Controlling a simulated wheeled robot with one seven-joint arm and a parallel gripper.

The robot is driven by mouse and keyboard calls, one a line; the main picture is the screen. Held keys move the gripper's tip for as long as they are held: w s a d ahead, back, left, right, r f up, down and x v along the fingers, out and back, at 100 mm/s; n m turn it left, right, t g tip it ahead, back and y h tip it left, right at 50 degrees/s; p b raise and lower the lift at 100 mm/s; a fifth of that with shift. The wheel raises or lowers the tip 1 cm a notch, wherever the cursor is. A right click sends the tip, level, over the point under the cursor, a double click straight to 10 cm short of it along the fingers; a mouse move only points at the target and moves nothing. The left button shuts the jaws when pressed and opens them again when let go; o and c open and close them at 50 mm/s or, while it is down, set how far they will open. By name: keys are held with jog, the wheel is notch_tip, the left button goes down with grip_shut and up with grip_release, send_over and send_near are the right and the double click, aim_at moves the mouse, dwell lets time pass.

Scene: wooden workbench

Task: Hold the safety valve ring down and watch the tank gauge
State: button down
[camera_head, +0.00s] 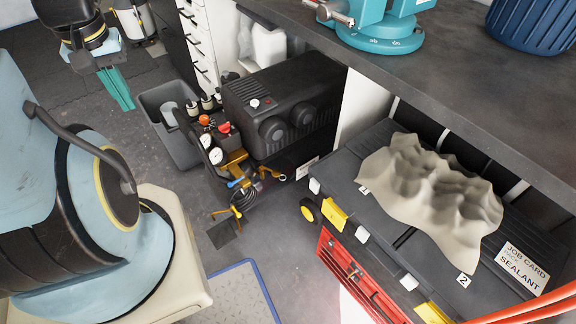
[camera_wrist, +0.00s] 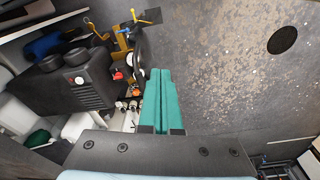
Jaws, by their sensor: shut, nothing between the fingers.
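The dark compressor (camera_head: 285,105) stands on the floor below the bench, with two white-faced gauges (camera_head: 211,148), red knobs (camera_head: 224,128) and brass fittings (camera_head: 237,160) at its left end. The gauge readings are too small to make out. I cannot single out the safety valve ring among these small fittings. My gripper (camera_head: 125,104), with teal fingers, is at the upper left, shut and empty, apart from the compressor. In the wrist view the fingers (camera_wrist: 160,72) lie together in front of the fittings; the compressor (camera_wrist: 72,85) is on the left with its red knob (camera_wrist: 117,75).
A grey bin (camera_head: 165,140) stands left of the compressor. The workbench (camera_head: 450,85) overhangs at right, with a teal vise (camera_head: 380,35) on it. Floor (camera_head: 195,225) shows in front.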

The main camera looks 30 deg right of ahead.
jog(key=n+g+b, duration=0.2)
jog(key=n+b, duration=0.6)
jog(key=n, duration=1.6)
send_over(277, 173)
notch_tip(277, 173, down, 29)
jog(key=shift+r, duration=0.15)
jog(key=shift+w, duration=0.1)
notch_tip(277, 173, down, 14)
jog(key=shift+r, duration=0.1)
